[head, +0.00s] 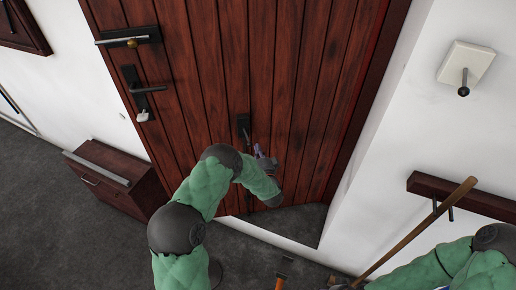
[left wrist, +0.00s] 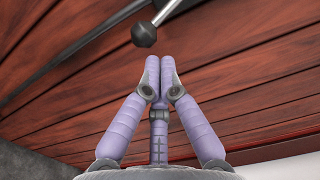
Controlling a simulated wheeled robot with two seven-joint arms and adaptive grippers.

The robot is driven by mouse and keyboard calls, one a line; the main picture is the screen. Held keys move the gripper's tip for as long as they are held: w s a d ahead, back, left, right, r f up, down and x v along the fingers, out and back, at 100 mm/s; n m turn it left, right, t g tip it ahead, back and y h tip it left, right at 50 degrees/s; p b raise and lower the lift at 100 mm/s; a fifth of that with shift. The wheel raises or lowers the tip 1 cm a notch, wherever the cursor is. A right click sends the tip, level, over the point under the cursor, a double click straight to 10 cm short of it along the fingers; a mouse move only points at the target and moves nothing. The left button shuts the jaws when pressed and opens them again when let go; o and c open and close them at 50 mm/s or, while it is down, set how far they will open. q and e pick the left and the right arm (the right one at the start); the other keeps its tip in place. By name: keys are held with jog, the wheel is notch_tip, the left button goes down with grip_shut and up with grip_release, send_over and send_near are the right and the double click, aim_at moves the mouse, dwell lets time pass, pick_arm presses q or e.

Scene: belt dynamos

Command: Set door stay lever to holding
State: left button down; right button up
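The wooden door (head: 205,70) has a dark lever on a plate (head: 243,125) low down near its middle, which I take to be the door stay lever. My left gripper (head: 264,158) is just below and right of it, close to the door. In the left wrist view the lever's rod ends in a dark ball knob (left wrist: 144,34), just beyond the fingertips of my left gripper (left wrist: 158,66). Its purple fingers are drawn together with nothing seen between them. A gap shows between fingertips and knob; I cannot tell its depth. My right gripper does not show.
The door also has a handle (head: 147,89) and a bolt-like fitting (head: 130,38) at left. A low wooden cabinet (head: 115,178) stands at left. A switch plate (head: 465,64), a wall rail (head: 465,196) and a long wooden pole (head: 420,226) are at right.

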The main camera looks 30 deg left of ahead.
pick_arm(q)
jog(key=v, duration=1.1)
jog(key=shift+a, duration=0.1)
